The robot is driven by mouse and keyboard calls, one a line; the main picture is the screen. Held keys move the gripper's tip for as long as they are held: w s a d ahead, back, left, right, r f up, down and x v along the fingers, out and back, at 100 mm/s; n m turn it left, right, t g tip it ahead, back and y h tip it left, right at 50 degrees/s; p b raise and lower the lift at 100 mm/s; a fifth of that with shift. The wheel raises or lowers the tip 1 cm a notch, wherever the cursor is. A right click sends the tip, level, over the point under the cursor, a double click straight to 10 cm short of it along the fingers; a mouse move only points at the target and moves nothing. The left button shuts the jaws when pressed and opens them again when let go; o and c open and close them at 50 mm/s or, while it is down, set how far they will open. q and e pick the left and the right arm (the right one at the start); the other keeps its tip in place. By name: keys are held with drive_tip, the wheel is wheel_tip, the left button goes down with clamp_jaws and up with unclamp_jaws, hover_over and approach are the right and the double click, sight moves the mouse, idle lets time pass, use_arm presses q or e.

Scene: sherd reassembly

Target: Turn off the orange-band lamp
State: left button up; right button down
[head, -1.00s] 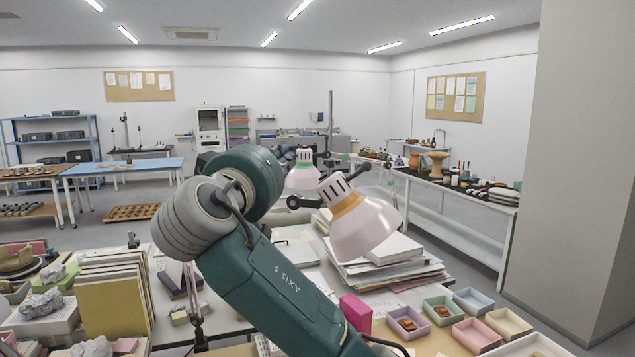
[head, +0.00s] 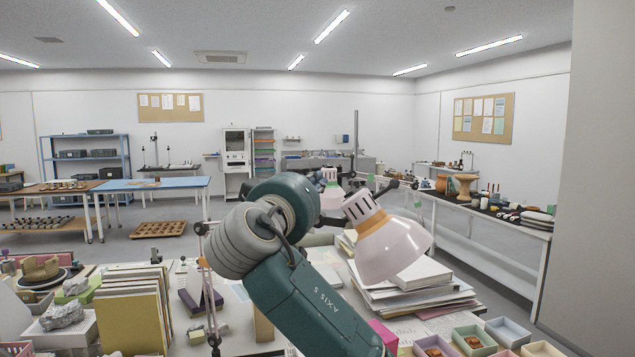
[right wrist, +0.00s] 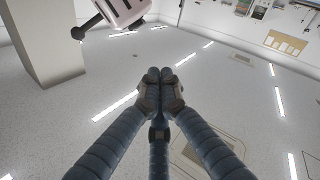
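The orange-band lamp (head: 393,248) has a pale pink shade with an orange band near its slotted white cap. It hangs tilted over the desk, just right of my right arm in the head view. Its bulb is hidden, so I cannot tell if it is lit. A second pale lamp (head: 328,195) stands behind, partly hidden by my arm. In the right wrist view my right gripper (right wrist: 160,76) points toward the ceiling with its blue fingers together and nothing visible between them. A slotted pinkish lamp cap (right wrist: 124,9) is at the top left, apart from the fingers. My left gripper is out of view.
A paper stack (head: 425,285) lies below the lamp. Upright folders (head: 130,310) and a thin jointed lamp stand (head: 210,280) are on the left. Small coloured trays (head: 473,340) sit at the front right. A grey pillar (head: 600,180) closes the right side.

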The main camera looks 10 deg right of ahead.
sight(350, 192)
drive_tip(key=w+d+f+p, duration=0.2)
drive_tip(key=w+d+p, duration=0.1)
drive_tip(key=w+d, duration=0.2)
drive_tip(key=shift+w+d, duration=0.2)
drive_tip(key=shift+d, duration=0.4)
drive_tip(key=shift+f, duration=0.1)
